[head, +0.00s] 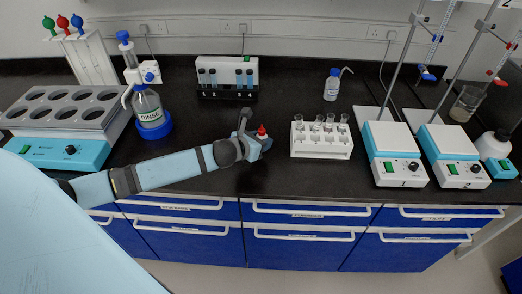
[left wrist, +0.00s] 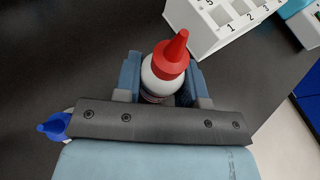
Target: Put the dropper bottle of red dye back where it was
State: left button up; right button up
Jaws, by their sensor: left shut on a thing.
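The dropper bottle (left wrist: 160,77) is white with a red cone cap, and in the left wrist view it stands between the fingers of my left gripper (left wrist: 162,82). The gripper is shut on it. In the head view the bottle's red cap (head: 262,130) shows beside my left gripper (head: 258,143), over the black bench near its front edge. The lower part of the bottle is hidden. I cannot tell whether its base touches the bench. My right gripper is not in view.
A white tube rack (head: 321,153) stands close to the right of the bottle. A dark vial rack (head: 227,93) is behind it. Stirrers (head: 396,170) are further right. Bench between the racks is clear.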

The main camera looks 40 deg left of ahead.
pick_arm(q)
notch_tip(320, 180, down, 4)
jog(key=shift+f, duration=0.1)
dwell(0.4)
jog(key=o, duration=0.3)
jog(key=shift+f, duration=0.1)
jog(key=o, duration=0.4)
jog(key=v, duration=1.2)
jog(key=shift+r, duration=0.2)
